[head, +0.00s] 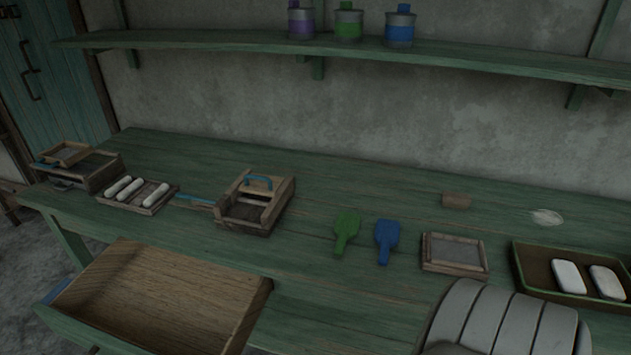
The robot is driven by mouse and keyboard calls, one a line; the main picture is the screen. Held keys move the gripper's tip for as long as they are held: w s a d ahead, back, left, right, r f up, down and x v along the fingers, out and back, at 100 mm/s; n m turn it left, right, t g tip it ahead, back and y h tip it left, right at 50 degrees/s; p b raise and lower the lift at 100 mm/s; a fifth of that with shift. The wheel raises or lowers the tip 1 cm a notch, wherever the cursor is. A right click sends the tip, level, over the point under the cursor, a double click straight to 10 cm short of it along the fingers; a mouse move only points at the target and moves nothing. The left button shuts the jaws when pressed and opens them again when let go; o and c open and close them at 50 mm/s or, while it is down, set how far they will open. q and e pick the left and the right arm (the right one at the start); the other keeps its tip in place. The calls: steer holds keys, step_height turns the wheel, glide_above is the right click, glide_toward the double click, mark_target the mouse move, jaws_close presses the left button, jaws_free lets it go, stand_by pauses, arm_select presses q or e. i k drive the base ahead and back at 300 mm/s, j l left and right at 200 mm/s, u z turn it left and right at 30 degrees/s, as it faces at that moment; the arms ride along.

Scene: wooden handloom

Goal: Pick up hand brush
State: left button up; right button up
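I cannot tell for certain which item is the hand brush. A flat green paddle-shaped tool (346,231) and a similar blue one (387,240) lie side by side on the green table (330,185), handles toward the front. A thin blue handle (194,199) lies further left, between the tray of white rolls (140,194) and a wooden box with a blue handle (255,202); its far end is unclear. Neither gripper shows in the head view. Nothing is seen held.
A small wooden block (456,201) and a pale round item (547,217) lie toward the back. A framed square (454,254) and a green tray (518,270) with two white bars lie right. An open drawer (165,300) juts out front left. A shelf (440,58) with cans hangs above.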

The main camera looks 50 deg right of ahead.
mark_target(452, 199)
steer(key=z, duration=2.45)
